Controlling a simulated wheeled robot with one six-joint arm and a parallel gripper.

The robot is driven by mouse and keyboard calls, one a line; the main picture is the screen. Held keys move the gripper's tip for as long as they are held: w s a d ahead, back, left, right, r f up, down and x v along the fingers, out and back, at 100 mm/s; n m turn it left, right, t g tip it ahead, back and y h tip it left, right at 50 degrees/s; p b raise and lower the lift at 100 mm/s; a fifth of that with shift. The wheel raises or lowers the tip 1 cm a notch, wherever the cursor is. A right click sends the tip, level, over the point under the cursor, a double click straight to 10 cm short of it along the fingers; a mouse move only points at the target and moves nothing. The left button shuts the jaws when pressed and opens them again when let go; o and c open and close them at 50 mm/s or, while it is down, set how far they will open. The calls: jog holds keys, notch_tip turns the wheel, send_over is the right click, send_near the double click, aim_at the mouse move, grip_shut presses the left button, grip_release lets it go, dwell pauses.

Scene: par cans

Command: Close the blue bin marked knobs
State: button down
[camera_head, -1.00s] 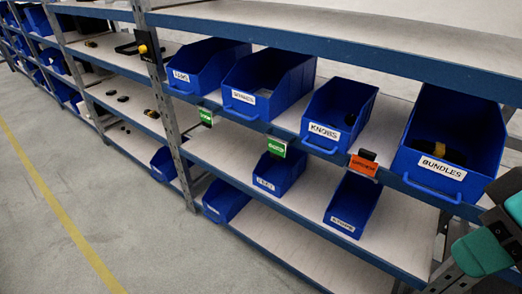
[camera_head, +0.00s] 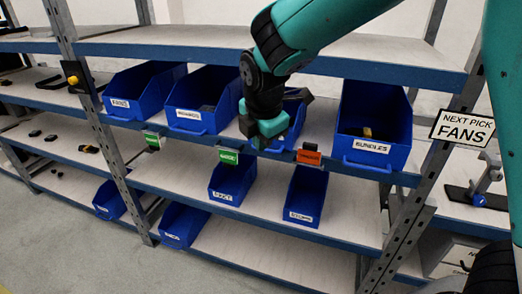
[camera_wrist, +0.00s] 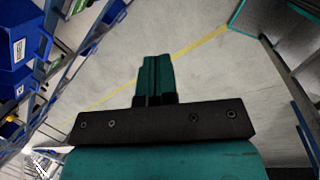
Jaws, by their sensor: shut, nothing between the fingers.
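The blue bin marked knobs (camera_head: 297,112) stands on the middle shelf, between the bin marked bundles and another blue bin. My arm covers most of it in the head view, and its label is hidden. My gripper (camera_head: 264,142) hangs in front of that bin and points down. In the wrist view my gripper's teal fingers (camera_wrist: 155,78) are together, empty, with floor beyond them. Whether the gripper touches the bin cannot be told.
The bundles bin (camera_head: 372,130) stands to the right, more blue bins (camera_head: 205,98) to the left. Green and orange tags (camera_head: 308,157) sit on the shelf edge. A post (camera_head: 412,210) and a "next pick fans" sign (camera_head: 463,127) are at the right. Open floor (camera_head: 60,240) lies front left.

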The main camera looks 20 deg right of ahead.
jog(key=w+d+f+n+h+p, duration=0.1)
jog(key=w+d+f+n+p, duration=0.1)
jog(key=w+f, duration=0.4)
jog(key=w+d+f+n+t+h+p, duration=0.1)
jog(key=w+d+f+n+p, duration=0.1)
jog(key=w+f+n, duration=0.2)
jog(key=shift+w+d+f+n+p, duration=0.3)
jog(key=shift+w+f, duration=0.95)
jog(key=shift+w, duration=0.75)
jog(key=shift+w+d+r, duration=0.1)
jog(key=shift+w+d, duration=0.5)
jog(key=shift+w, duration=0.35)
